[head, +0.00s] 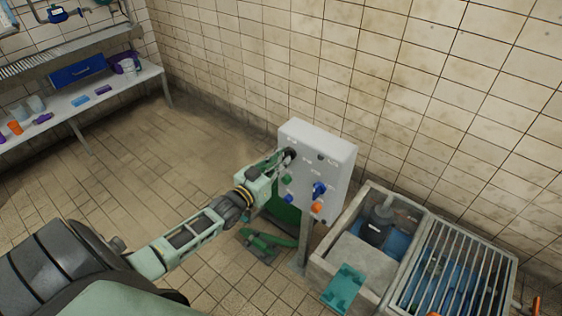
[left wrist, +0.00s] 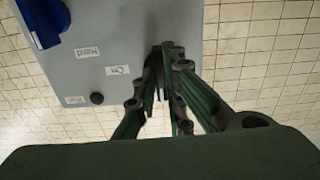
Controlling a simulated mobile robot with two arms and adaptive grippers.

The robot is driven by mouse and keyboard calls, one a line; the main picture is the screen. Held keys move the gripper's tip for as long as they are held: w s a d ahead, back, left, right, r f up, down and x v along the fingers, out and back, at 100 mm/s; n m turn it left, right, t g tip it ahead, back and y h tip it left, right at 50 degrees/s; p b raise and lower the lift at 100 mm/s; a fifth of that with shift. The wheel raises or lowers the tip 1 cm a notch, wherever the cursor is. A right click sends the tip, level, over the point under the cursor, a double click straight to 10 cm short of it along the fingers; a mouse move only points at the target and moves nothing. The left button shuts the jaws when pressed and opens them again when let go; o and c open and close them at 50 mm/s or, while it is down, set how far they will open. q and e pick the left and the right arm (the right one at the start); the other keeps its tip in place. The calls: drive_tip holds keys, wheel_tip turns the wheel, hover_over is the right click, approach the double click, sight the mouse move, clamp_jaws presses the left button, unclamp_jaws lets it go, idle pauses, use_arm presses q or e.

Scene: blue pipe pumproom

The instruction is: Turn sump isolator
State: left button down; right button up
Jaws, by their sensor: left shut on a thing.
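A pale grey control box (head: 326,150) stands on posts in the middle of the head view, with several knobs and small labels on its front. My left gripper (head: 287,158) is at the upper left of this front, shut on a dark knob (head: 292,153). In the left wrist view the fingers (left wrist: 160,85) close around the dark knob (left wrist: 157,60), mostly hidden between them, beside a label reading "On" (left wrist: 118,70). A blue handle (head: 319,189) sits lower right on the front; a blue part also shows in the left wrist view (left wrist: 45,18). I cannot read which knob is the sump isolator.
An open concrete pit (head: 363,251) with a dark pump (head: 376,226) and a metal grating (head: 455,270) lie right of the box. A green object (head: 268,242) lies on the floor by the posts. A bench (head: 90,107) stands far left; the floor between is clear.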

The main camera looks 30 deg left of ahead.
use_arm(q)
drive_tip(key=c, duration=1.8)
unclamp_jaws()
drive_tip(key=shift+c, duration=0.2)
drive_tip(key=s, duration=1.2)
drive_tip(key=shift+a, duration=0.45)
drive_tip(key=s+d+f+g+y, duration=0.1)
drive_tip(key=s+f+g, duration=0.3)
drive_tip(key=f, duration=0.7)
drive_tip(key=s+d+f+g, duration=0.1)
drive_tip(key=s+f+g, duration=0.1)
drive_tip(key=s+f, duration=0.6)
drive_tip(key=s+d+f+g+y, duration=0.1)
drive_tip(key=s+f+g, duration=0.2)
drive_tip(key=f, duration=1)
drive_tip(key=s+d+f+g, duration=0.2)
drive_tip(key=s+d+f, duration=0.2)
drive_tip(key=s, duration=0.4)
drive_tip(key=s+d+f+m+g, duration=0.1)
drive_tip(key=s+d+f+g, duration=0.2)
drive_tip(key=s+f, duration=0.3)
drive_tip(key=s+d+f+g, duration=0.3)
drive_tip(key=s+d+f, duration=0.1)
drive_tip(key=s, duration=0.7)
drive_tip(key=shift+s+d+f+m+h, duration=0.15)
drive_tip(key=shift+d+f+m+h, duration=0.25)
drive_tip(key=shift+d, duration=0.15)
